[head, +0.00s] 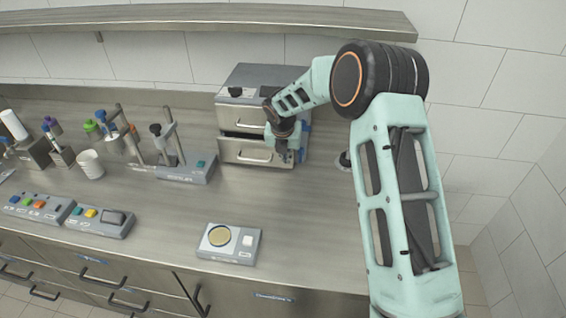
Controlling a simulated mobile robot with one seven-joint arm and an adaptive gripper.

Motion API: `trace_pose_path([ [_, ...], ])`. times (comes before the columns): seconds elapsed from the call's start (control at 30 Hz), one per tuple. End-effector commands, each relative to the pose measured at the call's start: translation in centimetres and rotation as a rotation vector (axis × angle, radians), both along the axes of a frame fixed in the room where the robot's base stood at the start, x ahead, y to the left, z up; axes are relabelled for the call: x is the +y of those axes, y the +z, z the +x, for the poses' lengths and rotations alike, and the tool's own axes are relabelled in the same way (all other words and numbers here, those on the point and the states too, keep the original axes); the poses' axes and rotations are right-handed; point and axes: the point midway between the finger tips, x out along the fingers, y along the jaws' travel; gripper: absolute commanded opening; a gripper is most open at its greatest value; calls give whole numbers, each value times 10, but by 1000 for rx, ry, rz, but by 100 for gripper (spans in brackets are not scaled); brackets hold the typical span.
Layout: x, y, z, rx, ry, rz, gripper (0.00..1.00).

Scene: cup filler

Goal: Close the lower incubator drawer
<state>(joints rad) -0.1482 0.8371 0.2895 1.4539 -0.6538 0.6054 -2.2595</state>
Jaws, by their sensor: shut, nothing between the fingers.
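The incubator (268,77) is a grey metal box with two stacked drawers at the back of the counter. The lower drawer (240,151) has a bar handle and stands a little forward of the upper drawer (238,117), with a dark gap above its front. My gripper (292,150) is shut and empty, in front of the right part of the lower drawer, covering its right end. I cannot tell whether the fingertips touch the drawer front.
A balance-like device (230,243) with a round plate sits near the counter's front edge. Button panels (97,220), a white cup (90,164) and several stands are on the left. A shelf (200,20) runs above. The counter (300,215) before the incubator is clear.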

Motion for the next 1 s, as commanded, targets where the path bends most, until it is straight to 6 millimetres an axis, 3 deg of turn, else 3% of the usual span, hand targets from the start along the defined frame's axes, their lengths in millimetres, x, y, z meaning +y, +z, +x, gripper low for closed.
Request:
trace_pose_path([
  [0.1, -1, 2, 17, 0, -1, 1, 0],
  [0.3, -2, 1, 32, 0, 0, 0, 0],
  [1.0, -2, 3, 40, -12, 1, 1, 0],
])
